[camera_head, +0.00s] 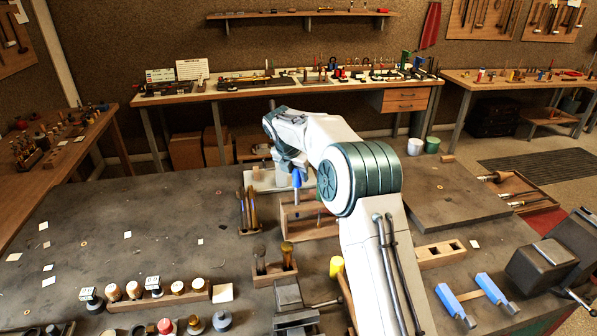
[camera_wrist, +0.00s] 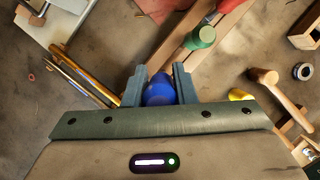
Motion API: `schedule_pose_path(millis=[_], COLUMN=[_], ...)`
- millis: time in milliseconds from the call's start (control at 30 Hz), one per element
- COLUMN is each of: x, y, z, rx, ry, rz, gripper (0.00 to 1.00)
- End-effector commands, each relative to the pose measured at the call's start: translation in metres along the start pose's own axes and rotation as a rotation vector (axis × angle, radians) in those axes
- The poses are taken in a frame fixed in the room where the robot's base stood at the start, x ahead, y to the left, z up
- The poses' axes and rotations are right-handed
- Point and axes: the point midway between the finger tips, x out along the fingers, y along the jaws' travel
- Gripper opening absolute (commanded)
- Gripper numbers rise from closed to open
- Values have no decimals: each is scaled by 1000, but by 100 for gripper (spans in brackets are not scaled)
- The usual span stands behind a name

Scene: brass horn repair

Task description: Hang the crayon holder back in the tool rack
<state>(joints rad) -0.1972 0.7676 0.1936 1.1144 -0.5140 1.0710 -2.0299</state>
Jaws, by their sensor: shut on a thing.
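A blue crayon holder (camera_wrist: 158,91) is between the two fingers of my gripper (camera_wrist: 159,84) in the wrist view, and my gripper is shut on it. In the head view the blue holder (camera_head: 297,179) hangs upright below my gripper (camera_head: 296,168), close to the wooden tool rack (camera_head: 309,230). The rack also shows in the wrist view (camera_wrist: 185,55), running up from the gripper. A green-topped tool (camera_wrist: 201,37) and a red-topped tool (camera_wrist: 228,6) stand in it. The lower end of the blue holder is hidden from the wrist camera.
Brass-coloured rods (camera_head: 249,210) stand left of the rack. A small wooden block with two handled tools (camera_head: 273,268) is in front. A mallet (camera_wrist: 277,88) shows at the right of the wrist view. The bench top (camera_head: 150,215) at left is mostly clear.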

Motion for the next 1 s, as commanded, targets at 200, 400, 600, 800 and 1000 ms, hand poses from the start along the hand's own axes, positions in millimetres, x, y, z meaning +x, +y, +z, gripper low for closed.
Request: schedule_pose_path(millis=[200, 400, 600, 800, 1000], x=[9, 16, 24, 32, 39], y=[0, 0, 0, 0, 0], z=[-4, -7, -10, -13, -16], rx=[0, 0, 0, 0, 0], ry=[0, 0, 0, 0, 0], rz=[0, -1, -1, -1, -1], gripper=[0, 0, 0, 0, 0])
